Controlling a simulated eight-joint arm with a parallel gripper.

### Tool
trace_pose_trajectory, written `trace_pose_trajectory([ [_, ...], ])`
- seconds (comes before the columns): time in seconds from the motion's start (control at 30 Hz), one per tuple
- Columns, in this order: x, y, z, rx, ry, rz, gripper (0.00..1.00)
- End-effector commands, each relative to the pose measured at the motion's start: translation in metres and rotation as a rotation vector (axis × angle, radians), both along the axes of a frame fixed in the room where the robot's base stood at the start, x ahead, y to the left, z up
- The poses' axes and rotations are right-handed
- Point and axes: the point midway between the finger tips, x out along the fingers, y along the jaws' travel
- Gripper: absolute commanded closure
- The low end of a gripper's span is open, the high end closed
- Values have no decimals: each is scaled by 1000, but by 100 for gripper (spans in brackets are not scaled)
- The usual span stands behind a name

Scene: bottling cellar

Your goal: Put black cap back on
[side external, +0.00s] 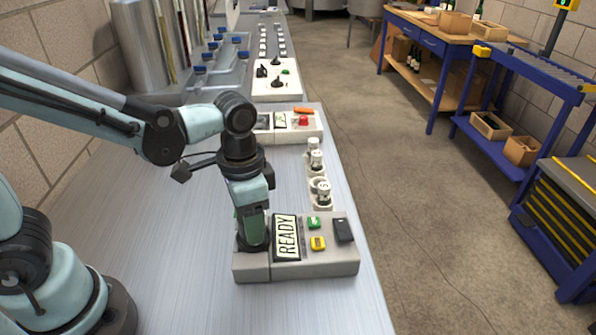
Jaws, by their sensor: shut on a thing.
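My gripper (252,240) points straight down at the left part of a grey instrument (304,268) with a lit READY display (286,238). Its jaws are shut on a dark thing, which I take to be the black cap (254,246). The cap is low at the instrument's top, and the fingers hide most of it. I cannot tell whether it is seated or just above the surface.
The instrument has a green button (314,223), a yellow button (318,243) and a black part (343,230). Small white-capped vials (323,190) stand behind it near the bench's right edge. Another panel (313,131) lies farther back. Bare bench (170,240) is at left.

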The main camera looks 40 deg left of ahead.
Motion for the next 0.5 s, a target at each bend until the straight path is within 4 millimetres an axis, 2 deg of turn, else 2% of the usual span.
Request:
trace_pose_trajectory([
  [0.5, 0, 0, -7, 0, 0, 0, 77],
])
